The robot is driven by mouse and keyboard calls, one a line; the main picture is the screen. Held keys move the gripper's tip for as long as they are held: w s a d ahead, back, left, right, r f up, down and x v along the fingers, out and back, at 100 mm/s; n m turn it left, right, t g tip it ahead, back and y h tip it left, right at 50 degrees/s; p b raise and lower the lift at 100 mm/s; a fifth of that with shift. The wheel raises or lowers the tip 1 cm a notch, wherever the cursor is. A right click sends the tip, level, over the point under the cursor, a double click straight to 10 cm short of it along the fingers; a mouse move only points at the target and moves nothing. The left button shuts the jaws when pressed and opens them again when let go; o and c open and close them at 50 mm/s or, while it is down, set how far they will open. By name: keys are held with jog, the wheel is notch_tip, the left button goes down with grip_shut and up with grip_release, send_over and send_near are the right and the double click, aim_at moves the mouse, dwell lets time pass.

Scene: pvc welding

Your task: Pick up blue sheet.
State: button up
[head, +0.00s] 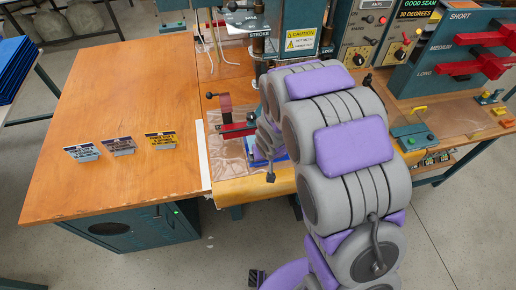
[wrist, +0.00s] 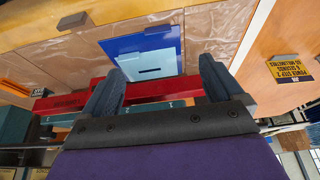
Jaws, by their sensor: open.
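In the wrist view, a flat blue sheet (wrist: 172,34) lies on the clear-covered work surface, with a lighter blue piece (wrist: 148,64) on or beside it. My gripper (wrist: 163,66) is open, its two dark fingers apart on either side of the near part of the sheet, with nothing held between them. I cannot tell whether the fingers touch the surface. A separate stack of blue sheets (head: 14,66) lies at the far left.
A red bar clamp (head: 238,130) stands close to the gripper, and its red bar (wrist: 150,90) runs behind the fingers in the wrist view. The welding press (head: 285,35) rises behind. Three small signs (head: 120,146) stand on the otherwise bare left table (head: 100,95).

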jog(key=b, duration=0.2)
send_over(262, 164)
jog(key=s, duration=0.3)
notch_tip(262, 164, down, 10)
jog(key=shift+w+f, duration=0.15)
jog(key=shift+f, duration=0.1)
jog(key=shift+w+d+f, duration=0.15)
jog(key=shift+w+f, duration=0.2)
jog(key=shift+f, duration=0.25)
jog(key=b+x, duration=0.1)
jog(key=x, duration=0.3)
jog(key=shift+w+f, duration=0.25)
jog(key=shift+f, duration=0.05)
jog(key=shift+c, duration=0.4)
jog(key=c, duration=1.4)
jog(key=shift+r, duration=0.1)
